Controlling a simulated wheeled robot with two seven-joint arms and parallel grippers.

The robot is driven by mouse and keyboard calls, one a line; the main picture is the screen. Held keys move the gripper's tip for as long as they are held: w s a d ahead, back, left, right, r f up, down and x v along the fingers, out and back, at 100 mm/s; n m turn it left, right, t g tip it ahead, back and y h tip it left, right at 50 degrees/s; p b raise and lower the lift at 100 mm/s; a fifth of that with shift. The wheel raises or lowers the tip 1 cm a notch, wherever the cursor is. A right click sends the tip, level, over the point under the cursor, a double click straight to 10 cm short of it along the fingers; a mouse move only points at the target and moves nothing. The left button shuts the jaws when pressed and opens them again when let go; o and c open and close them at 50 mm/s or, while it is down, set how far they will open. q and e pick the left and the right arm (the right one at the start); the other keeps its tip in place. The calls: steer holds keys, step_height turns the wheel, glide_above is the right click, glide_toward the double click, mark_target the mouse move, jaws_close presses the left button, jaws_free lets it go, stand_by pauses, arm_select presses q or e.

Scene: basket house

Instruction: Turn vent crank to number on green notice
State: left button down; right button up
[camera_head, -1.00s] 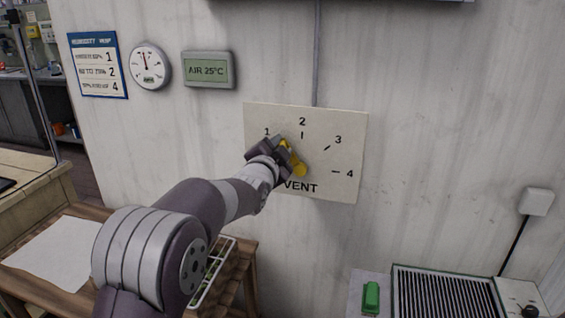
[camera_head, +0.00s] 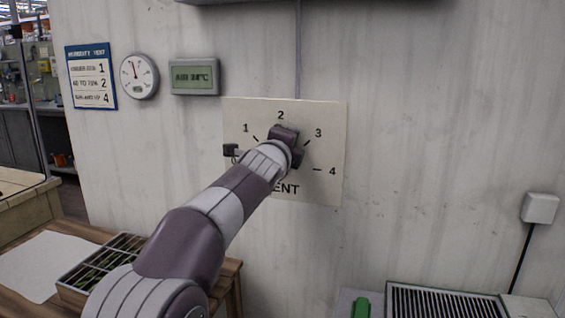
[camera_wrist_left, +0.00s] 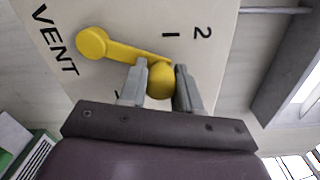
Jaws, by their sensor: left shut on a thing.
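The vent plate (camera_head: 326,182) hangs on the wall with numbers 1 to 4 in an arc. My left gripper (camera_head: 285,145) is in front of it, covering the crank in the head view. In the left wrist view the yellow crank (camera_wrist_left: 128,51) shows, its round knob (camera_wrist_left: 160,82) between the fingers of my left gripper (camera_wrist_left: 160,75), shut on it. The crank points past the 2 mark (camera_wrist_left: 170,35), between 2 and 4, roughly toward 3. A blue-bordered humidity vent notice (camera_head: 91,76) lists 1, 2 and 4. My right gripper is out of view.
A round dial (camera_head: 138,76) and a greenish air display (camera_head: 194,77) with blurred text hang left of the plate. A wooden table with a compartment tray (camera_head: 88,291) is below left. A ribbed heater-like unit (camera_head: 445,302) and a green object (camera_head: 361,307) are below right.

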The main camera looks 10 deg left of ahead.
arm_select(q)
steer(key=d+f+m+b, duration=0.1)
steer(key=d+m+b, duration=0.1)
steer(key=shift+f+m+b, duration=0.3)
steer(key=shift+f+m, duration=0.05)
steer(key=shift+m, duration=0.05)
steer(key=f+m+b, duration=0.1)
steer(key=d+m+b, duration=0.1)
steer(key=m, duration=0.1)
steer(key=shift+d+f, duration=0.3)
steer(key=shift+f, duration=0.05)
steer(key=f+m+b, duration=0.1)
steer(key=m, duration=0.1)
steer(key=d+f+m+b, duration=0.1)
steer(key=shift+f+m, duration=0.1)
steer(key=shift+m, duration=0.3)
steer(key=shift+d+f+m+b, duration=0.15)
steer(key=shift+f+m+b, duration=0.9)
steer(key=shift+m, duration=0.55)
steer(key=c, duration=0.8)
jaws_free()
steer(key=shift+s, duration=0.1)
